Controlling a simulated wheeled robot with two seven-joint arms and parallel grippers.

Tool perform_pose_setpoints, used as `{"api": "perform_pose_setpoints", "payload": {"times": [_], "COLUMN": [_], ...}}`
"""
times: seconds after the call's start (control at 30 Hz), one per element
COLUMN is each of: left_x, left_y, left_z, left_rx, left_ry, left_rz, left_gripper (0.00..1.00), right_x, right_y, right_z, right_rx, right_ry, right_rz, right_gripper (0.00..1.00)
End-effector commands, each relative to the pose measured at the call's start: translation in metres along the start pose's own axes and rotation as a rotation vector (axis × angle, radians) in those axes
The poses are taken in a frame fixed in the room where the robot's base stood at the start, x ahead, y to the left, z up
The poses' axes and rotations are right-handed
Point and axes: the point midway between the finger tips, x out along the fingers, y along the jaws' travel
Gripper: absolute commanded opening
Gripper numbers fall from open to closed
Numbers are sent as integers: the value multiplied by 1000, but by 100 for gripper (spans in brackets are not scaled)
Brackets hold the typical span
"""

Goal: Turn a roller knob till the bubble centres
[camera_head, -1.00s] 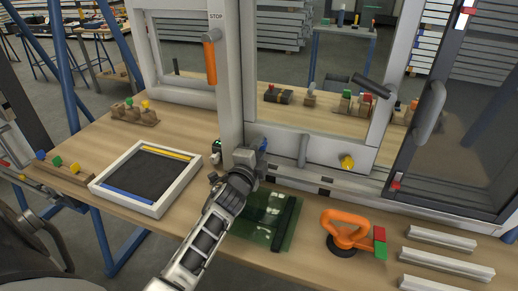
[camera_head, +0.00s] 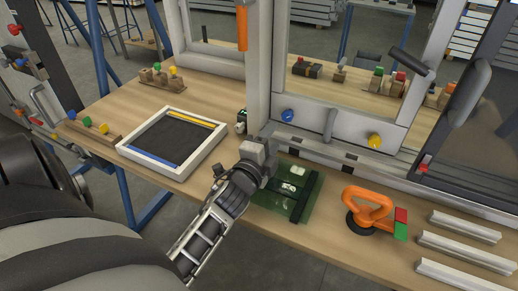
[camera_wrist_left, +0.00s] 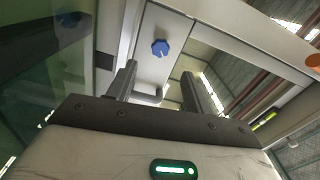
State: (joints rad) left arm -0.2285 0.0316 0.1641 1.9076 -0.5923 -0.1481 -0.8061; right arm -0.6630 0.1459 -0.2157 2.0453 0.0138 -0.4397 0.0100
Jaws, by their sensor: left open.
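A blue roller knob (camera_head: 287,116) sits on the lower rail of the pale window frame (camera_head: 345,124), with a yellow knob (camera_head: 375,140) to its right. My left gripper (camera_head: 268,138) is below and left of the blue knob, apart from it. In the left wrist view the blue knob (camera_wrist_left: 160,48) shows beyond and between the two open fingers (camera_wrist_left: 160,88), with nothing held. A small dark device with a green part (camera_head: 241,122) stands left of the frame post; I cannot tell whether it is the level, and I cannot make out a bubble. My right gripper is out of view.
A green glass sheet (camera_head: 306,208) lies under my left forearm's right side. An orange suction lifter (camera_head: 370,207) and pale metal profiles (camera_head: 465,226) lie to the right. A white-rimmed tray (camera_head: 178,110) is at left. A grey handle (camera_head: 330,124) sits between the knobs.

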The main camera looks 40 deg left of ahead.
Motion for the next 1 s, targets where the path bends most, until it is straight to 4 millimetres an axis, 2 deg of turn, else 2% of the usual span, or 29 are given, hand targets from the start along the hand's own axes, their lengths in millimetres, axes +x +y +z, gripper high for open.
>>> {"api": "perform_pose_setpoints", "payload": {"times": [0.03, 0.2, 0.4, 1.0], "left_x": [-14, -47, -68, -72], "left_y": [3, 2, 1, 0], "left_z": [0, 0, 0, 0], "left_rx": [-1, -2, -1, 0], "left_ry": [-1, -2, -1, -1], "left_rz": [3, 3, 1, 0], "left_gripper": [51, 51, 51, 51], "right_x": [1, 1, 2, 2], "right_y": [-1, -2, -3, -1], "right_z": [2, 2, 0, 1], "right_rx": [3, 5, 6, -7], "right_ry": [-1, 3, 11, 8], "right_rz": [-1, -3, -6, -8], "right_gripper": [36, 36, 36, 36]}}
